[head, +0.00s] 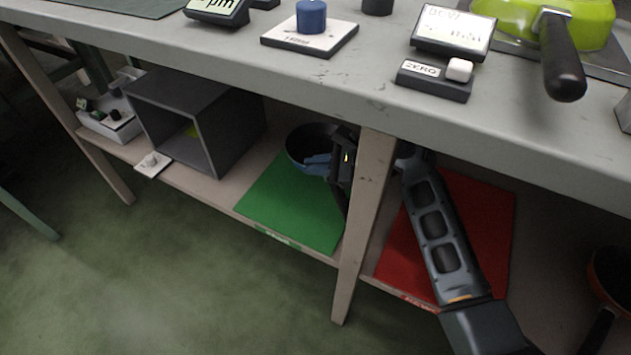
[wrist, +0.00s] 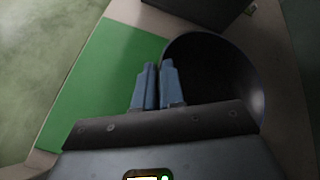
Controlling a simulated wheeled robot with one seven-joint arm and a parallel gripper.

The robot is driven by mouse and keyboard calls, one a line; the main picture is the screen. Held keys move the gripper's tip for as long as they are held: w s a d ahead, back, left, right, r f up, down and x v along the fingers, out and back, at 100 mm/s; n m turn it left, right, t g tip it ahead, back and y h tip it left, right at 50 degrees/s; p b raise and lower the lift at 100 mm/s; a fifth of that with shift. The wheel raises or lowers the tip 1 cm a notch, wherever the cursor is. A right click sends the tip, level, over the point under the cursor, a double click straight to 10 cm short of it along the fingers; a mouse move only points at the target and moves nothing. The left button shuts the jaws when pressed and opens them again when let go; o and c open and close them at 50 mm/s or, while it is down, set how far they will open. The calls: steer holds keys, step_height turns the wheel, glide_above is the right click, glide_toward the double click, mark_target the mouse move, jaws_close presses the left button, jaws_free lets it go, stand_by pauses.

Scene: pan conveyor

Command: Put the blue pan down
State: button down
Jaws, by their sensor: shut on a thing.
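The blue pan (head: 308,138) is on the lower shelf, at the back edge of the green mat (head: 290,205). Its dark inside faces up and some blue shows at its near side. In the wrist view the pan (wrist: 222,65) is at the right, partly over the green mat (wrist: 112,65). My gripper (head: 318,161) is at the pan's near side, with its blue fingers close together. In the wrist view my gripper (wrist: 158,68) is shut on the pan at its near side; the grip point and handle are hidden. I cannot tell whether the pan touches the mat.
A red mat (head: 485,215) lies right of the table leg (head: 362,220), under my arm. A grey open box (head: 185,120) stands left of the green mat. An orange-rimmed pan (head: 610,275) is at far right. The tabletop (head: 300,75) overhangs the shelf; a green pan (head: 520,15) is on top.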

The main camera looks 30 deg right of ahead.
step_height(320, 180, down, 4)
steer(key=b, duration=0.2)
steer(key=shift+b, duration=0.3)
steer(key=c, duration=1.2)
jaws_free()
steer(key=shift+c, duration=0.2)
steer(key=shift+s+r, duration=0.1)
steer(key=shift+r, duration=0.05)
steer(key=p+v, duration=0.5)
steer(key=v, duration=0.6)
steer(key=shift+s+d, duration=0.2)
steer(key=shift+s, duration=0.05)
steer(key=shift+r, duration=0.15)
